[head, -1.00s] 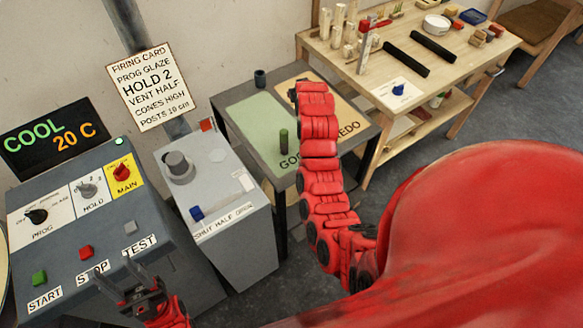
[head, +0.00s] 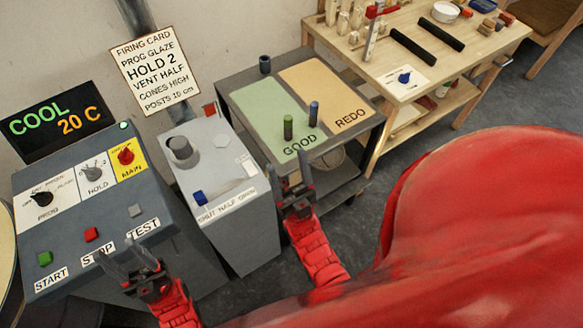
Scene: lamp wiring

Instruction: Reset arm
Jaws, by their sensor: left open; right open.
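My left gripper (head: 122,258) is open and empty over the lower front of the grey control panel (head: 120,208), near the STOP and TEST labels. My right gripper (head: 290,176) is open and empty, its fingers pointing up in front of the sorting table (head: 236,103). It is to the right of the grey damper box (head: 217,163) and just below the GOOD label. A dark green post (head: 288,127) stands on the green GOOD area, and a dark blue post (head: 313,114) stands near the edge between GOOD and REDO.
The firing card (head: 154,63) hangs above the damper box. The display (head: 55,121) reads COOL 20 C. A dark cup (head: 265,64) stands at the sorting table's back corner. A wooden workbench (head: 470,57) with tools is at upper right. Grey floor shows between bench and my red body.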

